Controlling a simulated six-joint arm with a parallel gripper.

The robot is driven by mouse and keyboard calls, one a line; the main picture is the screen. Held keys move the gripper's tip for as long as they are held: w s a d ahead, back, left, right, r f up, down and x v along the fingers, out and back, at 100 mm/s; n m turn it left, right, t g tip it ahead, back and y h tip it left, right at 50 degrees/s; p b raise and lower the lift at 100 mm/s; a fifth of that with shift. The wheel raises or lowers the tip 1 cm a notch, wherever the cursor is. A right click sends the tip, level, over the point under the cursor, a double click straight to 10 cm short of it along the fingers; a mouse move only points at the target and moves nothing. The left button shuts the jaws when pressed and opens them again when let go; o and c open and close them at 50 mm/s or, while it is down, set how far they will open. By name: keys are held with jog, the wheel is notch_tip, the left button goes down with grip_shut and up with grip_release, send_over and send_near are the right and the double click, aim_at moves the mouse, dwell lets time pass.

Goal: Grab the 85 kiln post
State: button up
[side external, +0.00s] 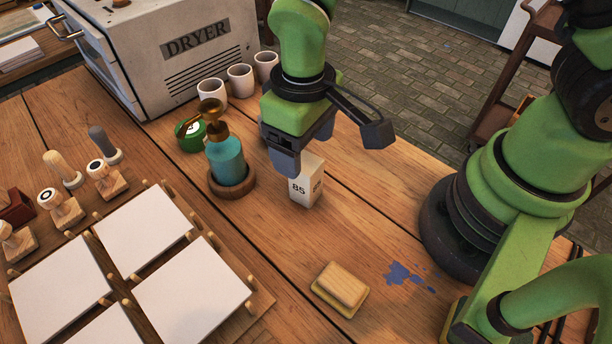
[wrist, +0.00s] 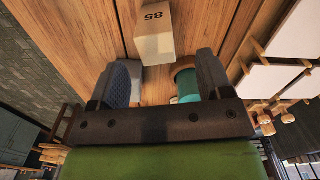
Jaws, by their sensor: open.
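The 85 kiln post (side external: 306,186) is a white block with a dark "85" on its sides, standing upright on the wooden table. My gripper (side external: 332,153) is open, with its fingers spread. In the side view it is above and partly in front of the post's top, one finger near the post's upper left. In the wrist view the post (wrist: 156,32) shows ahead of the gap between the two fingers (wrist: 165,82). Its number reads upside down there. Nothing is held between the fingers.
A teal pump bottle (side external: 226,160) stands in a wooden ring just left of the post. White cups (side external: 240,80) and the dryer (side external: 170,50) are behind. A sponge (side external: 341,286) lies in front, near a blue paint smear (side external: 405,276). White tiles (side external: 143,228) sit at left.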

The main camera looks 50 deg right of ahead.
aim_at(306, 162)
jog(key=f, duration=0.5)
jog(key=shift+d+f, duration=0.1)
jog(key=shift+d, duration=0.1)
jog(key=c, duration=1.2)
jog(key=shift+o, duration=0.2)
